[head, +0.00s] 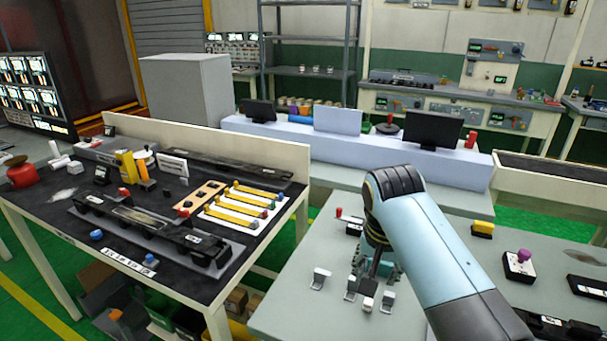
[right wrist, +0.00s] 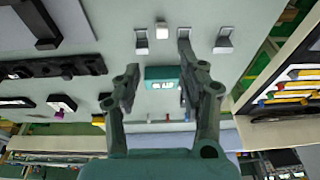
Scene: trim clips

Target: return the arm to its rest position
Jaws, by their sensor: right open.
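My right gripper (head: 374,272) points down over the grey-green table in the head view, partly hidden by its own arm. The right wrist view shows its two dark fingers (right wrist: 160,72) apart, with nothing held between them. Small metallic clips stand on the table: one (head: 320,278) left of the gripper and another (head: 387,301) just in front of it. Clips also show in the right wrist view, one at upper left (right wrist: 143,42) and one at upper right (right wrist: 223,41). A small white block (head: 368,304) sits among them. My left gripper is out of view.
A teal labelled block (right wrist: 162,74) lies beyond the fingers in the right wrist view. A yellow-topped block (head: 482,229) and a purple-knobbed box (head: 519,264) stand to the right. A dark-topped workbench (head: 70,232) crowded with parts is at left. The front of the grey-green table is partly clear.

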